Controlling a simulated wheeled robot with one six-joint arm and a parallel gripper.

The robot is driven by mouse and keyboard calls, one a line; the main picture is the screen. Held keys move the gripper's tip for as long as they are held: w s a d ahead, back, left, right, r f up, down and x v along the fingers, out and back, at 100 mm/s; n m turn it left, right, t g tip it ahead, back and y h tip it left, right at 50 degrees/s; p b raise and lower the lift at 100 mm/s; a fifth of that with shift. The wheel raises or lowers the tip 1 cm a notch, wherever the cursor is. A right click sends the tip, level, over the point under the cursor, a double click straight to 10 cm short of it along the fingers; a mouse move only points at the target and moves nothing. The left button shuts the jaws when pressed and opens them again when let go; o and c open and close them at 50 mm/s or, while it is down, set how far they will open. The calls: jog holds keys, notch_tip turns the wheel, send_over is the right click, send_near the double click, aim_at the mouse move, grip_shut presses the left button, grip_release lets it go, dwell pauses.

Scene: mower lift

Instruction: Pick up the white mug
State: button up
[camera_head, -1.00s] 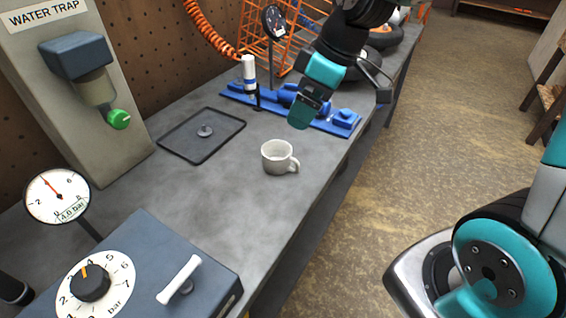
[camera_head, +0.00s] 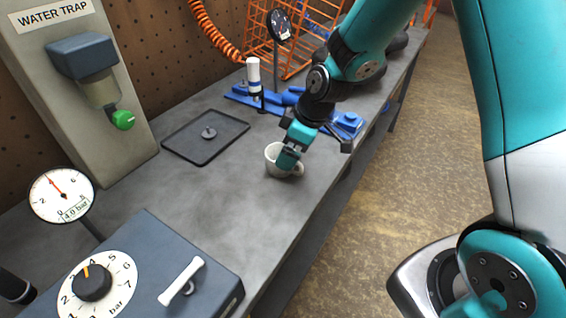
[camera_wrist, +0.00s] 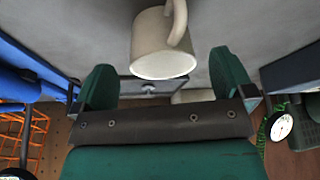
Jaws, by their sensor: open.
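The white mug (camera_head: 272,160) stands upright on the grey workbench (camera_head: 215,205), near its right edge. My gripper (camera_head: 288,160) is right at the mug in the head view and hides part of its right side. In the wrist view the mug (camera_wrist: 160,48) shows its rim and handle beyond the gap between my two green fingers (camera_wrist: 165,85). The fingers are spread wide, one to each side of the mug, and hold nothing. I cannot tell whether a finger touches the mug.
A black tray (camera_head: 185,152) with a small knob lies left of the mug. A blue rail (camera_head: 240,97) with a white-capped cylinder (camera_head: 253,75) is behind. A regulator box (camera_head: 150,250) with a white handle stands in front. The bench between box and mug is clear.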

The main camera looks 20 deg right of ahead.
aim_at(272, 152)
jog(key=x, duration=0.4)
jog(key=c, duration=1)
jog(key=shift+r, duration=0.15)
